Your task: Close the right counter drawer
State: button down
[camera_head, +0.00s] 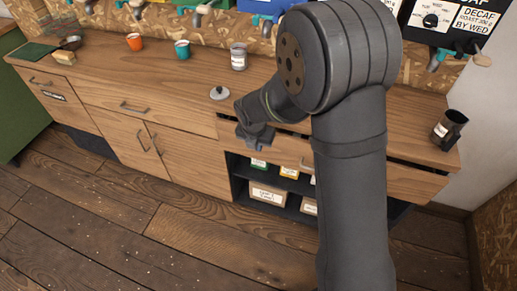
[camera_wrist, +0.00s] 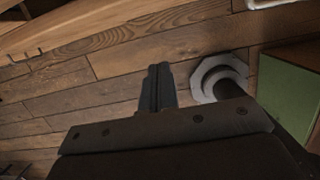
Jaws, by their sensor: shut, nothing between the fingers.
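The right counter drawer (camera_head: 415,184) has a wide wooden front under the right part of the counter. A dark gap shows between its top edge and the countertop, so it stands partly open. Its handle (camera_head: 304,164) shows just left of my arm, which hides the middle of the front. My gripper (camera_head: 254,139) is by the left part of this drawer front. I cannot tell whether it touches the front. In the wrist view my gripper's fingers (camera_wrist: 157,88) are together with nothing between them, above the floor.
The wooden countertop (camera_head: 130,62) holds an orange cup (camera_head: 134,42), a teal cup (camera_head: 182,49), a canister (camera_head: 238,57), a round metal piece (camera_head: 219,93) and a dark cup (camera_head: 448,130). An open shelf with boxes (camera_head: 267,194) lies below the drawer. The floor (camera_head: 120,225) in front is clear.

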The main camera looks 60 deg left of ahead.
jog(key=s+a, duration=0.4)
jog(key=s, duration=0.1)
jog(key=w+a+f, duration=0.4)
jog(key=w+f, duration=0.1)
jog(key=f, duration=0.4)
jog(key=shift+a, duration=0.35)
jog(key=shift+f, duration=0.1)
